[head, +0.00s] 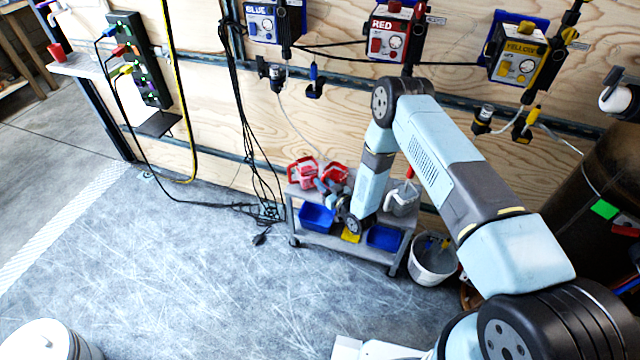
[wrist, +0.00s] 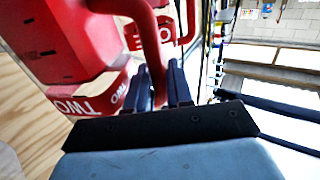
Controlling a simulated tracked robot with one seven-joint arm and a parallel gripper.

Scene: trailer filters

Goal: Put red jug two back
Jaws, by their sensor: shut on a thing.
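In the head view two red jugs, one at left (head: 302,172) and one at right (head: 336,174), are at the left end of the grey cart (head: 345,244). My gripper (head: 324,186) is beside them, partly hidden by my arm. I cannot tell which jug it holds there.
A grey jug (head: 402,199) stands at the cart's right end. Blue bins (head: 317,217) sit on the lower shelf. A white bucket (head: 433,260) is right of the cart. Black cables (head: 245,120) hang left of it. BLUE, RED (head: 389,30) and YELLOW dispensers are on the wall above.

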